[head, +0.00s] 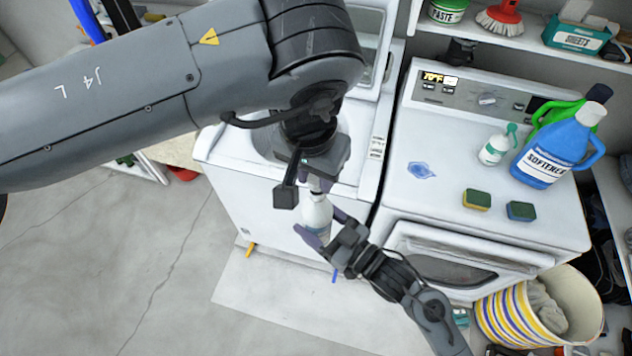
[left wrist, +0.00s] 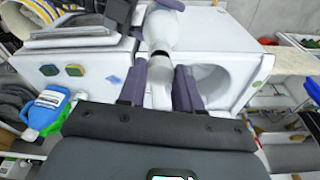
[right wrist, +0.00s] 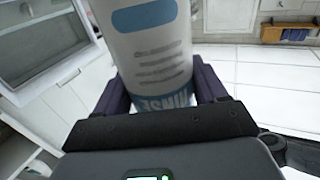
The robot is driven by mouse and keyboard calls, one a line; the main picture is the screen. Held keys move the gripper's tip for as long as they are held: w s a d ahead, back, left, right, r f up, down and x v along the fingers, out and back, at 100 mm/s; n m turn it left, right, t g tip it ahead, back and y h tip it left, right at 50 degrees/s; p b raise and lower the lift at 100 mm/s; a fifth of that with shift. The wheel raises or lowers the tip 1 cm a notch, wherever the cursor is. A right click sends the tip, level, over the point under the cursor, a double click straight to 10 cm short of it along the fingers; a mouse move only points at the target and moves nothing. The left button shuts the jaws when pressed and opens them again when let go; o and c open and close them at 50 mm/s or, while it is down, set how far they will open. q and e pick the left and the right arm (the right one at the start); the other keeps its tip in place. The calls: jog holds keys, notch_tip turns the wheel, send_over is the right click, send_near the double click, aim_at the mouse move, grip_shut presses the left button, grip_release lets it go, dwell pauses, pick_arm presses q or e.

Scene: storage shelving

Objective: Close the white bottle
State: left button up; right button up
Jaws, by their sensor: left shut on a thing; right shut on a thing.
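The white bottle (head: 316,214) is in the air in front of the white machines. My right gripper (head: 322,234) is shut around its body. In the right wrist view the bottle (right wrist: 150,50) fills the space between the fingers (right wrist: 162,92), with blue bands and upside-down "RINSE" lettering. My left gripper (head: 318,182) is above the bottle, shut on the cap at its top. In the left wrist view the bottle (left wrist: 162,28) narrows toward the left fingers (left wrist: 163,85).
An open-lidded washer (head: 260,195) stands behind the bottle, beside a dryer (head: 450,210). On the dryer are a blue softener jug (head: 545,155), a small green-topped bottle (head: 493,150), two sponges (head: 477,200) and a blue spill (head: 421,170). A striped basket (head: 510,315) stands at lower right.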

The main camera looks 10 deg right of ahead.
pick_arm(q)
jog(key=shift+f, duration=0.15)
jog(key=shift+f, duration=0.75)
jog(key=shift+f, duration=0.55)
